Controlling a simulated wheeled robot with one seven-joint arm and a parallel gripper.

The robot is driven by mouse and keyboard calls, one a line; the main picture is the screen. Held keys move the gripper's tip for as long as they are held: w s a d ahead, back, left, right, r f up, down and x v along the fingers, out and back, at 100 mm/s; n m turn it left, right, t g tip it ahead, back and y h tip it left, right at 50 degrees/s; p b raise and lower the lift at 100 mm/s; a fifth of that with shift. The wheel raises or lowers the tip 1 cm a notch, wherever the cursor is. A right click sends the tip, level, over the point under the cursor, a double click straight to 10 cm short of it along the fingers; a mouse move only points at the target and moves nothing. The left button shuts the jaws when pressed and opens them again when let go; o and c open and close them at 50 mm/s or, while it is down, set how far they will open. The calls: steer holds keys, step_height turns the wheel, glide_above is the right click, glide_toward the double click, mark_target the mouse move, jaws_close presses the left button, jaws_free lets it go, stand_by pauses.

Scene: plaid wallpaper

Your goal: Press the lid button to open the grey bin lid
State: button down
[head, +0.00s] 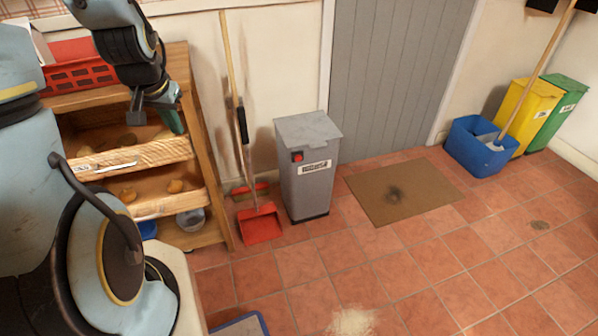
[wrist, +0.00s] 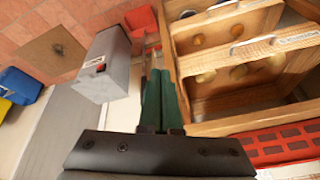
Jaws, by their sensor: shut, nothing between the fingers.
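The grey bin (head: 308,180) stands on the tiled floor against the wall, in the middle of the head view. Its flat lid (head: 307,128) looks closed. A red button (head: 297,156) sits high on its front, left of a white label. The wrist view also shows the bin (wrist: 103,68) with the red button (wrist: 100,68). My gripper (head: 177,124) is left of the bin, in front of the wooden shelf, well apart from the button. Its green fingers (wrist: 158,78) are together and hold nothing.
A wooden shelf (head: 220,222) with drawers and a red crate (head: 78,76) is at the left. A broom and red dustpan (head: 260,226) stand between shelf and bin. A brown mat (head: 400,192), blue bucket (head: 476,150), yellow bin (head: 528,108) and green bin (head: 560,105) are to the right. The front floor is mostly clear.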

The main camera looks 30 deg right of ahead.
steer(key=w+d+f+m+t+h+b, duration=0.1)
steer(key=w+d+f+m+b, duration=0.25)
steer(key=d+f, duration=0.3)
steer(key=w+d+f+m+t+h+b, duration=0.1)
steer(key=w+d+f+m+b, duration=0.15)
steer(key=d+f+b, duration=0.4)
steer(key=m+t+h+b, duration=0.2)
steer(key=m+h+b, duration=0.35)
steer(key=b, duration=0.35)
glide_toward(298, 158)
steer(key=a+f+v, duration=0.1)
steer(key=v, duration=0.5)
steer(key=s+d+f+m+t+h+b, duration=0.1)
steer(key=s+d+f+m+h+b, duration=0.2)
steer(key=d+f+b, duration=0.3)
steer(key=d+f+m, duration=0.1)
steer(key=d, duration=0.1)
steer(key=shift+s+d+f, duration=0.2)
steer(key=shift+d, duration=0.2)
steer(key=shift+w, duration=0.1)
steer(key=w+b, duration=0.1)
steer(key=w, duration=0.7)
steer(key=shift+w+d, duration=0.3)
steer(key=shift+d, duration=0.2)
steer(key=shift+w, duration=0.1)
steer(key=shift+w, duration=0.3)
